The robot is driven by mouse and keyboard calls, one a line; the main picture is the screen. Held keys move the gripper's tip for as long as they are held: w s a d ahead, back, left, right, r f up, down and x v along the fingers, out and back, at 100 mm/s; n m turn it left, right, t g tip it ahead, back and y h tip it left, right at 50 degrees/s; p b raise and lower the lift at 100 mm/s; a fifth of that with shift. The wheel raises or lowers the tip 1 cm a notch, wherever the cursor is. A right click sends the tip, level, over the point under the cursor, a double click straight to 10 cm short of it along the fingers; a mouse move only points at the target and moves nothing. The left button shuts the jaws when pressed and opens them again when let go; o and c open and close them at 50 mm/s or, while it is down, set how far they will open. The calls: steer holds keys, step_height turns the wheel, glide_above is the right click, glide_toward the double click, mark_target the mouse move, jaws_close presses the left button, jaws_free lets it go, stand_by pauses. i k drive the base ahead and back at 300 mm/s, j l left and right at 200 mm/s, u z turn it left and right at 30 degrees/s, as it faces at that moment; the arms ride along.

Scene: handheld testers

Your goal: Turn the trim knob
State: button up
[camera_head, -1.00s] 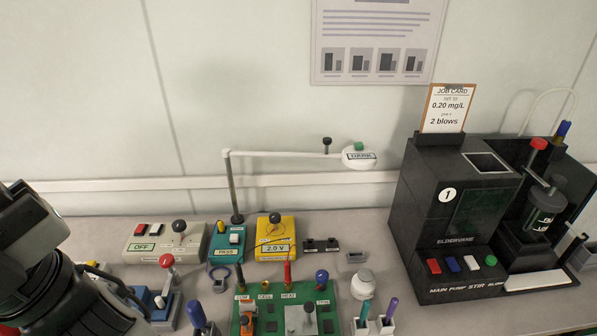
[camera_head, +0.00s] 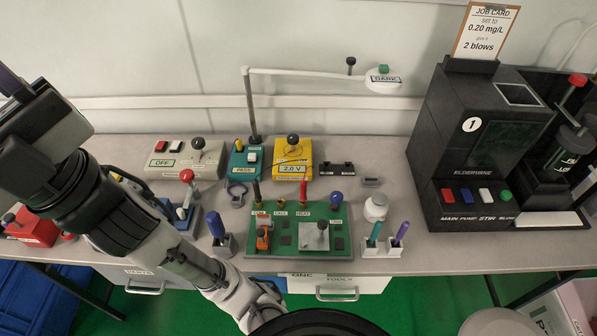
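A green board (camera_head: 285,243) lies near the table's front edge. Several labelled posts and knobs stand along its back edge. A blue knob (camera_head: 335,197) stands at its right end, just behind a small label that seems to read TRIM (camera_head: 335,220). I cannot read the knob's angle at this size. On the board are an orange clip-like part (camera_head: 262,240) and a grey block with a dark lever (camera_head: 314,236). My arm crosses the left side of the view, well apart from the board. My gripper's fingers do not show.
A yellow box marked 2.0 V (camera_head: 292,168) and a teal box (camera_head: 244,163) stand behind the board. A white jar (camera_head: 375,207) and a pen holder (camera_head: 380,248) stand to its right. The black tester (camera_head: 470,140) fills the right. A white swing arm (camera_head: 310,72) overhangs the back.

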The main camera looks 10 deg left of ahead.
mark_target(337, 197)
steer(key=k+l+z, duration=0.25)
steer(key=l+z, duration=0.25)
steer(key=k+l+z, duration=0.25)
steer(key=i+l, duration=0.05)
steer(key=i, duration=0.05)
